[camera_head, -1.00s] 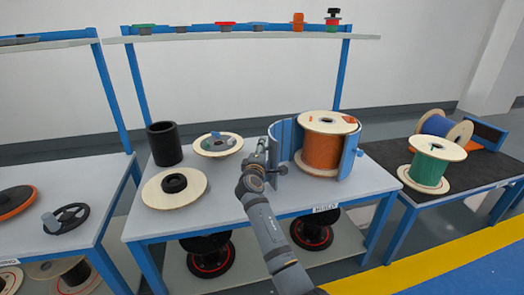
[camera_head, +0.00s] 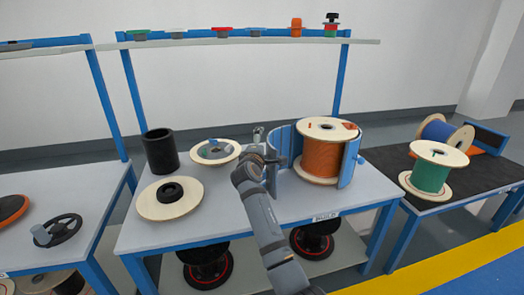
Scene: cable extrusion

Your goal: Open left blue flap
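The left blue flap (camera_head: 281,146) is a curved panel on the left of the holder around an orange spool (camera_head: 321,158). It stands swung outward to the left, away from the spool. The right blue flap (camera_head: 349,163) stands at the spool's right side. My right gripper (camera_head: 259,136) is just left of the left flap, above the table, with its wrist in front. Its fingers are small and partly hidden, so I cannot tell whether they touch the flap or are open. My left gripper is not in view.
On the same table (camera_head: 222,210) are a black cylinder (camera_head: 161,152), a small wooden reel (camera_head: 216,151) and a flat wooden disc (camera_head: 160,203). A green spool (camera_head: 431,171) stands on the right table. A shelf (camera_head: 240,42) runs above the back.

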